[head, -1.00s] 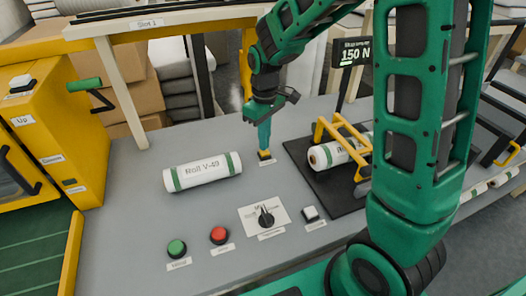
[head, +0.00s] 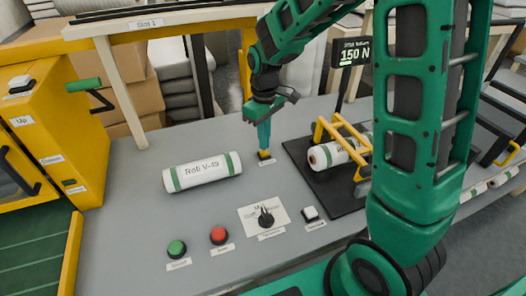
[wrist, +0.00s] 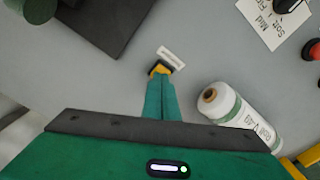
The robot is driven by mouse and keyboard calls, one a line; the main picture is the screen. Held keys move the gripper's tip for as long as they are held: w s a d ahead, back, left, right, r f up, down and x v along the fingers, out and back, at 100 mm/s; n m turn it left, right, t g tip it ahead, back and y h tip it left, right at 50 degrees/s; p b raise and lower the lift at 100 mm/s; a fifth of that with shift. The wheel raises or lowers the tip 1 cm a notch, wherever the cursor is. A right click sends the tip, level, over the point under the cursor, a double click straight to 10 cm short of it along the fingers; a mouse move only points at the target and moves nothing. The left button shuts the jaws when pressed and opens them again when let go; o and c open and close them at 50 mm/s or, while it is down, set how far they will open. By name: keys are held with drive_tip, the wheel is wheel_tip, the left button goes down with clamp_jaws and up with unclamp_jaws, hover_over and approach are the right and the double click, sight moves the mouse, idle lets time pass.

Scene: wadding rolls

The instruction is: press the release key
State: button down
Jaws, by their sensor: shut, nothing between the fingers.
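A small yellow and black key (head: 265,157) sits on the grey bench, with a small white label beside it that is too small to read. My gripper (head: 264,149) points down with its green fingers shut and empty. The fingertips are right at the key and cover part of it. In the wrist view the key (wrist: 159,69) shows at the end of the shut fingers (wrist: 160,78), next to its white label (wrist: 171,58). I cannot tell whether the fingertips touch the key or how far it is pressed.
Roll V-49 (head: 202,171) lies to the left of my gripper. A black plate (head: 326,188) with a yellow frame (head: 339,131) over another roll is to the right, beside a display (head: 354,53) reading 150 N. Green (head: 177,248) and red (head: 218,235) buttons, a dial (head: 265,216) and a white key (head: 311,213) are in front.

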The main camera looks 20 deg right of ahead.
drive_tip(key=shift+f, duration=0.1)
idle(0.5)
drive_tip(key=shift+f, duration=0.75)
drive_tip(key=shift+r, duration=0.85)
drive_tip(key=shift+r, duration=0.1)
wheel_tip(320, 180, up, 6)
drive_tip(key=shift+f, duration=0.1)
idle(0.6)
idle(0.4)
